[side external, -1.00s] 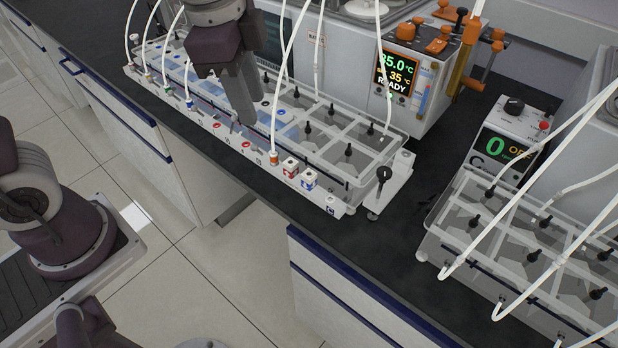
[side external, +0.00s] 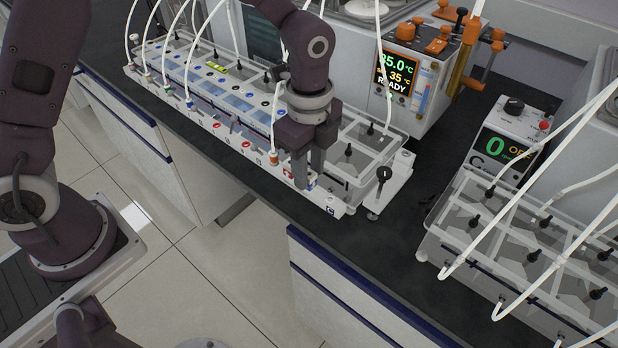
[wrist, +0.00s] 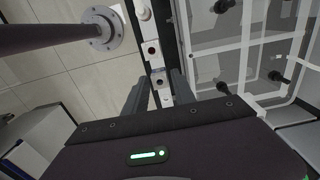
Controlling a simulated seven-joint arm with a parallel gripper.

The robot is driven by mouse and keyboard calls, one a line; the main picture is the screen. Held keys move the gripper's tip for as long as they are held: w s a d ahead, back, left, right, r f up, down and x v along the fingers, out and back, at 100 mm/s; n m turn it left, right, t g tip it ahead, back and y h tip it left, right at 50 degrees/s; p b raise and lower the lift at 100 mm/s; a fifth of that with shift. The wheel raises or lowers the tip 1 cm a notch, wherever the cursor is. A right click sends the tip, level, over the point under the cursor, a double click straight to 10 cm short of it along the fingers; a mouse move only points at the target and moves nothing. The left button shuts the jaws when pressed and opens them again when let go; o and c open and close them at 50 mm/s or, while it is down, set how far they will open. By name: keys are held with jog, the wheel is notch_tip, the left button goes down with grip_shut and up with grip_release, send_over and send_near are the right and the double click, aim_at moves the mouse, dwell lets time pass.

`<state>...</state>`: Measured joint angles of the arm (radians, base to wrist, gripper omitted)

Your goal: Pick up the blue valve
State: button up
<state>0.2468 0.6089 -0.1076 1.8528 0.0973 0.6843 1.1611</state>
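The blue valve is a small white block with a blue mark, at the right end of the white rail (side external: 331,206) along the tank's front. In the side view it is mostly hidden behind my gripper (side external: 309,178), which points down over it. In the wrist view the blue valve (wrist: 163,76) sits between the two spread fingertips of my gripper (wrist: 160,80). The fingers are open, and I cannot tell whether either touches the valve. The red valve (side external: 288,171) stands just left of my gripper; it also shows in the wrist view (wrist: 153,50).
The clear-lidded tank (side external: 365,150) lies right behind the rail. White tubes rise from it, one ending at an orange-tipped fitting (side external: 272,158) left of the valves. A black knob (side external: 383,174) stands at the rail's right. The black counter (side external: 260,203) is clear in front.

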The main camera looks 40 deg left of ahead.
grip_shut()
notch_tip(320, 180, up, 10)
dwell(0.3)
jog(key=shift+r, duration=0.1)
jog(key=shift+r, duration=1.45)
jog(key=shift+a, duration=0.1)
